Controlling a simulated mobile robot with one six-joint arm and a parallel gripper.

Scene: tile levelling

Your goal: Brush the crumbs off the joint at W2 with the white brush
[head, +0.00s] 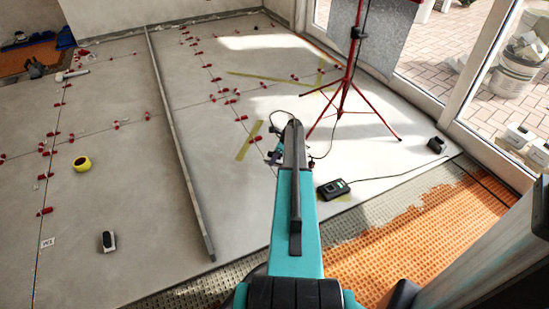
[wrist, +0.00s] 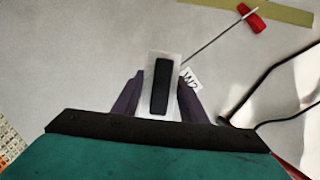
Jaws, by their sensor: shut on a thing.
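My gripper (wrist: 160,98) is shut on the white brush (wrist: 176,62), a pale block with a black strip along its top. The W2 label (wrist: 191,79) lies on the grey tile just right of the brush, partly covered by a finger. A thin dark joint (wrist: 212,44) runs from beside the brush up to the right. No crumbs can be made out; the brush and fingers cover part of the floor there. I cannot tell whether the brush touches the tile. In the head view my gripper (head: 275,155) is low over the floor, mostly hidden by my arm.
A red clip (wrist: 253,18) sits on the joint. A black cable (wrist: 262,90) lies to the right. The head view shows a red tripod (head: 345,85), a black device (head: 333,189), a long straightedge (head: 178,150), yellow tape (head: 82,163) and a black-and-white block (head: 108,241).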

